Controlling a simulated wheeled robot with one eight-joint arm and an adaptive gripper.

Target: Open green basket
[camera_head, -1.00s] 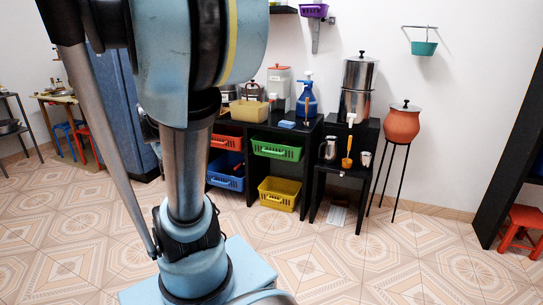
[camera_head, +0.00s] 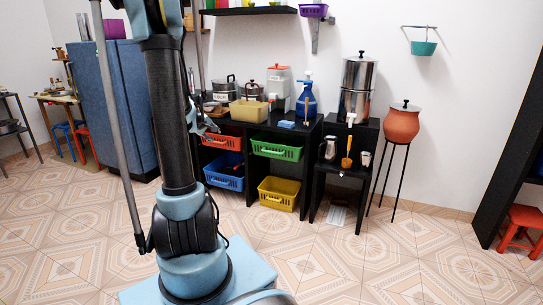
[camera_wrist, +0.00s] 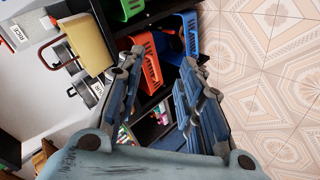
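The green basket (camera_head: 277,149) sits on the upper shelf of the black unit, above the yellow basket (camera_head: 279,192). Its front with slots faces the room. In the wrist view, part of the green basket (camera_wrist: 130,8) shows at the top edge, beyond the fingertips; the rest is cut off. My gripper (camera_wrist: 158,70) is open and empty, its two fingers spread apart. It is apart from the green basket. In the head view my gripper is mostly hidden behind my arm.
An orange basket (camera_head: 222,139) and a blue basket (camera_head: 225,172) sit left of the green one. A tan container (camera_head: 249,111) and a blue spray bottle (camera_head: 307,98) stand on the unit's top. The tiled floor in front is clear.

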